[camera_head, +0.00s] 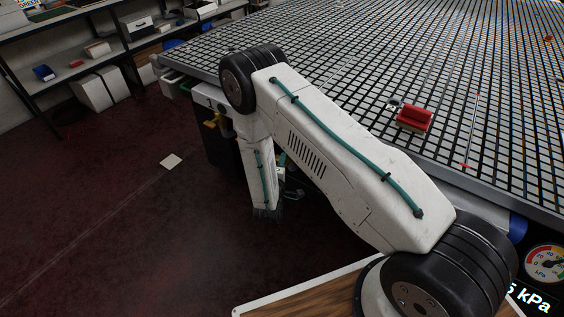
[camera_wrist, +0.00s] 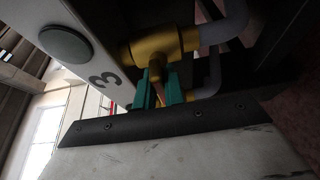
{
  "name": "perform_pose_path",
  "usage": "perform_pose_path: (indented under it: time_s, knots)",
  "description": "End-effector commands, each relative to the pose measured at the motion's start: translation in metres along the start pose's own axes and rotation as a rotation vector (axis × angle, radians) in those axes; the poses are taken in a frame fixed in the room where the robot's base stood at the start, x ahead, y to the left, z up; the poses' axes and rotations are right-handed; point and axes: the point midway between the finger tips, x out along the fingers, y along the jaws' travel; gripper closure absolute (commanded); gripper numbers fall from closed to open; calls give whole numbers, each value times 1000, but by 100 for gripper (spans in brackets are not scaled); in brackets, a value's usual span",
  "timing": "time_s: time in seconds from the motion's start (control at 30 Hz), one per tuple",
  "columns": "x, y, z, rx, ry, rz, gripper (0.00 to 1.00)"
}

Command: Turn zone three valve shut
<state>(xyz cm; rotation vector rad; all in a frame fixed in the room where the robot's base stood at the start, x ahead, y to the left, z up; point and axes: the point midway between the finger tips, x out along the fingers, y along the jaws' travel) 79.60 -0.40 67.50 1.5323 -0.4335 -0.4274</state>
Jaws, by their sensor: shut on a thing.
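In the wrist view, the zone three valve has a brass-yellow body (camera_wrist: 165,46) joined to grey pipe. It sits beside a white panel (camera_wrist: 88,50) marked with a dark 3 and a grey round disc. My gripper (camera_wrist: 158,79) has two teal fingers, one on each side of the valve's narrow brownish handle (camera_wrist: 159,76). The fingers are shut on this handle, just below the brass body. Much of the handle is hidden between the fingers, so its exact angle is hard to tell. In the head view, my arm reaches down beside the table edge and the grip itself cannot be made out.
The black grid table (camera_head: 350,70) fills the upper right, with a red block (camera_head: 414,118) on it. Another yellow valve (camera_head: 212,121) shows under the edge near a 1 label. A pressure gauge (camera_head: 546,263) is at lower right. Open dark red floor (camera_head: 120,220) lies left.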

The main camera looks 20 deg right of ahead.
Motion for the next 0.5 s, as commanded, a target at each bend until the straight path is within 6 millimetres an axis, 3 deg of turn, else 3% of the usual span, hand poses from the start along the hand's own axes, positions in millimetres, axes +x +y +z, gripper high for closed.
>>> perform_pose_path:
  time_s: [0.43,0.5]
  knots:
    - [-1,-2,3,4,-5,-1,100]
    - [-1,-2,3,4,-5,-2,75]
